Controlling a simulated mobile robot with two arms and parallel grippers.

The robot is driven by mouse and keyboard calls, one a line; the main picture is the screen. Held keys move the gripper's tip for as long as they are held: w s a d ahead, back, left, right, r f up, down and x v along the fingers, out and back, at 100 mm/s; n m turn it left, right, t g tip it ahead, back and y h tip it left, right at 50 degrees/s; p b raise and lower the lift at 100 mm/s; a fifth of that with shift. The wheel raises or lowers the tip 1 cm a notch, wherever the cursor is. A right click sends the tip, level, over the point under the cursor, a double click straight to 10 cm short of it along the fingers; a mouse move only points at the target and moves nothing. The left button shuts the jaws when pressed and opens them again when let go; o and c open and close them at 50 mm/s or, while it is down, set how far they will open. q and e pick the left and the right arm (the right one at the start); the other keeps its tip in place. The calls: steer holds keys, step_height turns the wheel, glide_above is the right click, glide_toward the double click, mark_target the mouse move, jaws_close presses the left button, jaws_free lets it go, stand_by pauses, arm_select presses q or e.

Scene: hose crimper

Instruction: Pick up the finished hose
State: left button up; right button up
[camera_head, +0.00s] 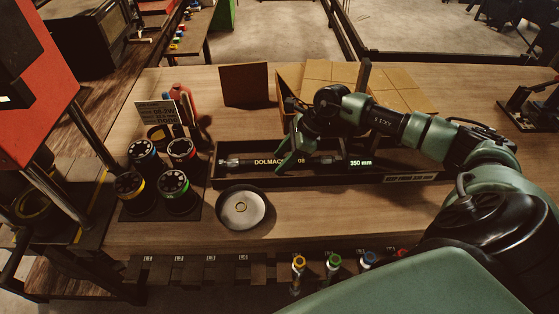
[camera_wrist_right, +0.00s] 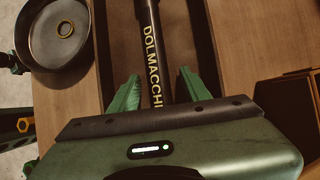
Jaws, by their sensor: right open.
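My right gripper (camera_head: 287,160) is over the tray at the hose's middle, fingers pointing down and open. In the right wrist view the hose (camera_wrist_right: 154,50) runs between the two green fingers (camera_wrist_right: 154,92), with a gap on both sides. The gripper hides part of the hose in the head view. My left gripper is not in view.
A round metal dish (camera_head: 242,208) stands in front of the tray. Several black cylinders with coloured rings (camera_head: 143,153) stand at the left, near a red machine (camera_head: 40,60). A brown panel (camera_head: 245,86) and cardboard boxes (camera_head: 400,88) stand behind the tray.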

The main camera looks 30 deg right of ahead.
jaws_close()
steer(key=shift+r, duration=0.1)
stand_by(1.2)
